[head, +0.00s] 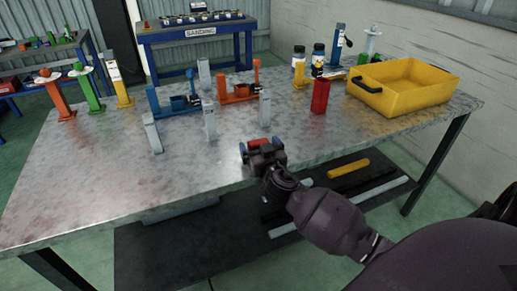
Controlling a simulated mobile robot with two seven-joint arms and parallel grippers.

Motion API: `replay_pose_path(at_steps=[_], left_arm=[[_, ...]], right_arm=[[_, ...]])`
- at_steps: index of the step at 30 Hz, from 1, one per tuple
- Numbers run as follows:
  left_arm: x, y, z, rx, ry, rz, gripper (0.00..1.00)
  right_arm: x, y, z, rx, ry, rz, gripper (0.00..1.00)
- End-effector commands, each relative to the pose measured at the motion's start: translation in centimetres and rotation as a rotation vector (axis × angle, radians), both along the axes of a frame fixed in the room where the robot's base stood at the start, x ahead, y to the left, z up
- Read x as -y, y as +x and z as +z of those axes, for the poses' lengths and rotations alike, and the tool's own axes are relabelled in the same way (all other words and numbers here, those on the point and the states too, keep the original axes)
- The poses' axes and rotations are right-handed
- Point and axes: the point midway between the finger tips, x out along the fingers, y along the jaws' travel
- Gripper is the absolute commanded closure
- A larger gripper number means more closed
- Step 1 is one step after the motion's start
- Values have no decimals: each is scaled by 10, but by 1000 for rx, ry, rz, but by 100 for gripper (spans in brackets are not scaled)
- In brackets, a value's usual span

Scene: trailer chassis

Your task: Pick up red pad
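A small red pad (260,143) shows at the front middle of the metal table, between the fingers of my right gripper (260,148). The fingers stand apart, one on each side of the pad. I cannot tell whether they touch it, or whether the pad rests on the table. The gripper body hides the pad's near side. My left gripper is not in view. A taller red block (320,95) stands upright farther right, near the yellow bin.
The metal table (90,185) is bare at left front. Behind the gripper stand blue (173,100) and orange (238,92) fixtures and several grey posts (209,119). A yellow bin (415,100) is at the right. Colored stands (88,92) line the far left.

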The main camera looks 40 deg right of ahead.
Motion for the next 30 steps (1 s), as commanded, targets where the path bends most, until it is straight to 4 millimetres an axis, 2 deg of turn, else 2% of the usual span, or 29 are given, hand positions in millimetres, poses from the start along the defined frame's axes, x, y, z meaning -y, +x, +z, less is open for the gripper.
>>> replay_pose_path(at_steps=[1,9,11,18,23,30], left_arm=[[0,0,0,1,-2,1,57],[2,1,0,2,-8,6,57],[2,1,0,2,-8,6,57],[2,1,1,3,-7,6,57],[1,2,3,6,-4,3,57],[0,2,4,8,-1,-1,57]], right_arm=[[0,0,0,0,0,0,13],[0,0,0,0,0,0,55],[0,0,0,1,0,0,62],[0,0,1,1,1,0,62],[0,0,9,4,4,-1,62],[-16,-48,5,0,5,-1,62]])
